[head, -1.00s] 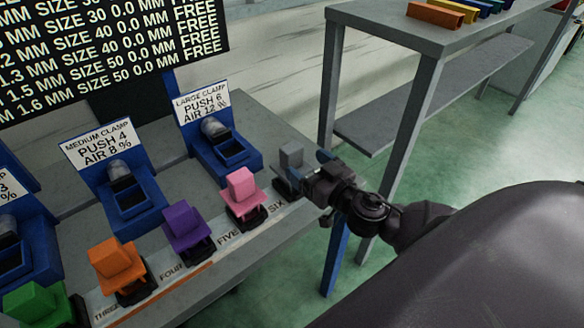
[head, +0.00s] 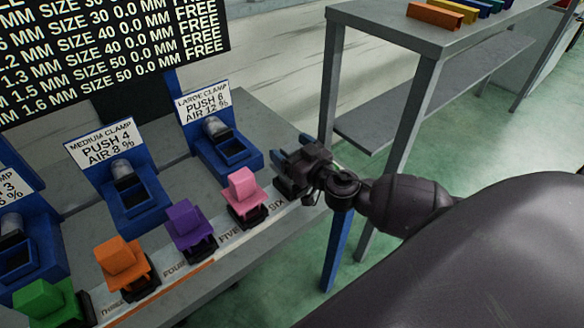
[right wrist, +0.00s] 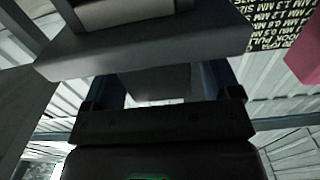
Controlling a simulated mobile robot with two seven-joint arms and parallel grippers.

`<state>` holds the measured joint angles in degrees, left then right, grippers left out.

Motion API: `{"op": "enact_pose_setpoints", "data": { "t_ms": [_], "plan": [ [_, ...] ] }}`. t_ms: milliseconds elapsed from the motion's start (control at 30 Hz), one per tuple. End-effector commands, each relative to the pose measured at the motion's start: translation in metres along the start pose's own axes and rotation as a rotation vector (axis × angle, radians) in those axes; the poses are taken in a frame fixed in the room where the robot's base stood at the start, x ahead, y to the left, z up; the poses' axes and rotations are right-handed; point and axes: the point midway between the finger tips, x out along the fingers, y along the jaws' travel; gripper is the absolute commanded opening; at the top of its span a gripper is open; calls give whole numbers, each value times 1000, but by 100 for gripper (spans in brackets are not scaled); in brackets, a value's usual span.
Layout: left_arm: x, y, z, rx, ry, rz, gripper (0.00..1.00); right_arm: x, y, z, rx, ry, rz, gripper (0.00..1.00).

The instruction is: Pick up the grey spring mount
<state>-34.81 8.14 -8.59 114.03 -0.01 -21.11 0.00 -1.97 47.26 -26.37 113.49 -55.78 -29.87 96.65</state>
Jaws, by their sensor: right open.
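The grey spring mount stood at the right end of the row, by the label SIX. In the head view it is now hidden behind my right gripper (head: 291,152). In the right wrist view the grey spring mount (right wrist: 150,48) fills the upper middle as a wide grey slab with a narrower grey part below it. The open fingers of my right gripper (right wrist: 165,80) show on either side of that narrower part. I cannot tell whether they touch it. My left gripper is not in view.
A pink mount (head: 243,188) stands just left of my right gripper, with purple (head: 184,219), orange (head: 117,257) and green (head: 42,298) mounts further along. Blue clamp stations (head: 226,150) stand behind. A grey shelf table (head: 395,30) is at the right.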

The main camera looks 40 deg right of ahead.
Motion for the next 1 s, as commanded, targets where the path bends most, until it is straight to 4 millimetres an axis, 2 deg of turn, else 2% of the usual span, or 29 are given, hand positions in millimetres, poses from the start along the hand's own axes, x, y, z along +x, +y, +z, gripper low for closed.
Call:
{"op": "enact_pose_setpoints", "data": {
  "t_ms": [133, 667, 1000],
  "plan": [
    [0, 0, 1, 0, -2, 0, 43, 0, 0, 0, 0, 0, 0, 81],
    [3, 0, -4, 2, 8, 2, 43, 0, 0, 0, 1, 0, 0, 0],
    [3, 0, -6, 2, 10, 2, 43, 0, 0, -3, 0, 3, 0, 0]
  ]
}}
